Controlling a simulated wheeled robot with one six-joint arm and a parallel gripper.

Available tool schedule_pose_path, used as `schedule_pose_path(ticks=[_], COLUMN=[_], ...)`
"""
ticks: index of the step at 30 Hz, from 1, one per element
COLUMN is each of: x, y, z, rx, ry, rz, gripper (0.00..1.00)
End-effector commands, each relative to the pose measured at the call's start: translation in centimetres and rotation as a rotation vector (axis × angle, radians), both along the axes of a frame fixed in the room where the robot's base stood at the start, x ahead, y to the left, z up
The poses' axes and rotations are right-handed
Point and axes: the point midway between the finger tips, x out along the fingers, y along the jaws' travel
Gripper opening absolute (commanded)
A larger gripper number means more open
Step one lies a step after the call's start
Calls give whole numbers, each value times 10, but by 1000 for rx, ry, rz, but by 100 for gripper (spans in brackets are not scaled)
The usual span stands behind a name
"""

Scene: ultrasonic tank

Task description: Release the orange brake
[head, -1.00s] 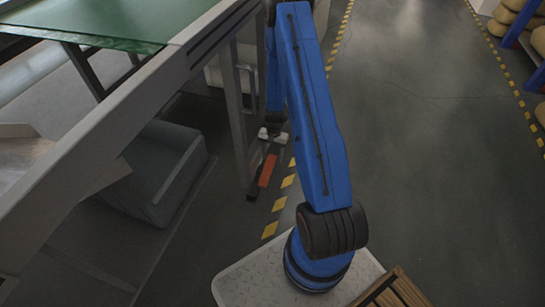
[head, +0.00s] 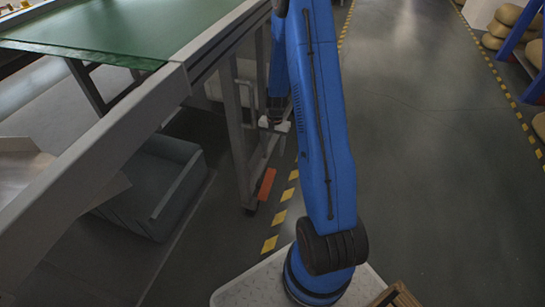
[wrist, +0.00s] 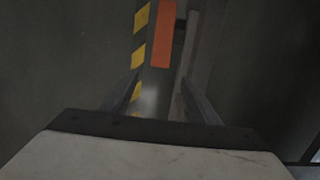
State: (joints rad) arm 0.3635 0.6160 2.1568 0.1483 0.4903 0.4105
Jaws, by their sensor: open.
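The orange brake (head: 267,184) is a short, flat orange bar low by the foot of the conveyor's near leg, close above the floor. In the wrist view the orange brake (wrist: 163,35) is at the top middle, beyond my fingertips and between their lines. My gripper (head: 274,126) hangs at the end of my blue arm, above and behind the brake in the head view, apart from it. In the wrist view my gripper (wrist: 160,88) is open, with nothing between its two dark fingers.
The grey conveyor leg (head: 238,140) stands just left of the brake; the conveyor with green belt (head: 110,35) is above left. A grey bin (head: 150,185) sits under the chute. Yellow-black floor tape (head: 279,217) runs beside the brake. The aisle at right is clear.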

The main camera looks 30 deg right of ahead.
Motion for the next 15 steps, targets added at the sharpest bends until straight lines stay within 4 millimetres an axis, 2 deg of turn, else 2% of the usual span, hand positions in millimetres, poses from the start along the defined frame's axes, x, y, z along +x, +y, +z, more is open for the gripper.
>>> schedule_pose_path(ticks=[1,6,15], x=[1,3,3], y=[-1,-3,-4], z=[9,27,34], rx=[-1,-1,0], ry=[-3,-2,0], rz=[-1,0,0], gripper=[55,55,55])
